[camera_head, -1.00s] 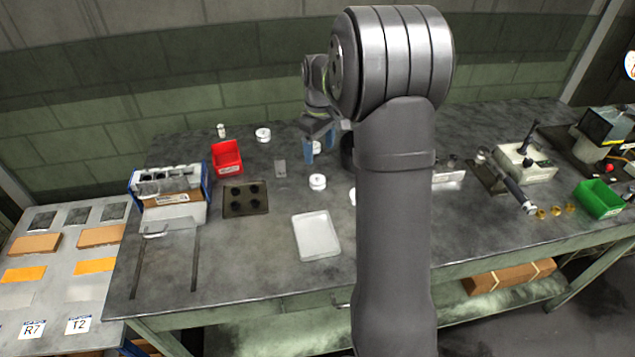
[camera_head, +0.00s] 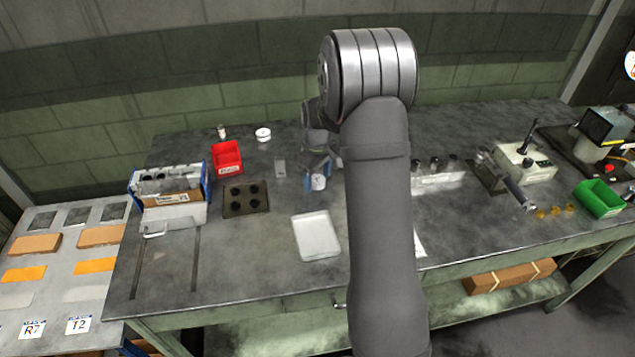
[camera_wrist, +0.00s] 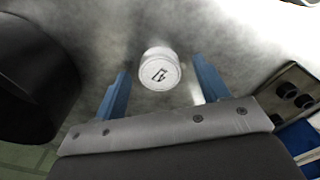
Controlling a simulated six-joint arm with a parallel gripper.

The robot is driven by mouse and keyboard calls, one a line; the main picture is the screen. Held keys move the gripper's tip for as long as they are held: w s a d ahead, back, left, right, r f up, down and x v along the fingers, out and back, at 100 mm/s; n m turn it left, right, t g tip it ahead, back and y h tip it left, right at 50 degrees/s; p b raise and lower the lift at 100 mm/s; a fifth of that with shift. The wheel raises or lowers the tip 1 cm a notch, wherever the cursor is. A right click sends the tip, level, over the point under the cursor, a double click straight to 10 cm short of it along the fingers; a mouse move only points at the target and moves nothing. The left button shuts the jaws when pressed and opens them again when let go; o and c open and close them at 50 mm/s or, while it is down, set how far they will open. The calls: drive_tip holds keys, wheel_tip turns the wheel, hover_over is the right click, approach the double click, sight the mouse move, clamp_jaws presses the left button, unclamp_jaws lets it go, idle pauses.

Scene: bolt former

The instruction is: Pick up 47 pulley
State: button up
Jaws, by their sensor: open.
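A white round pulley (camera_head: 318,182) lies on the workbench. In the wrist view, the white pulley (camera_wrist: 160,70) has a dark mark on its top face, too blurred to read surely. My gripper (camera_head: 317,178) is open, with its blue fingers low around the pulley in the head view. In the wrist view, my gripper (camera_wrist: 160,68) has one finger on each side of the pulley, with a gap on both sides. Another white round part (camera_head: 263,134) lies at the back of the bench.
A white tray (camera_head: 316,237) lies in front of the gripper. A large dark cylinder (camera_wrist: 30,80) stands close at left in the wrist view.

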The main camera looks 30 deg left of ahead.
drive_tip(key=c, duration=1)
drive_tip(key=shift+c, duration=0.6)
drive_tip(key=shift+r, duration=0.15)
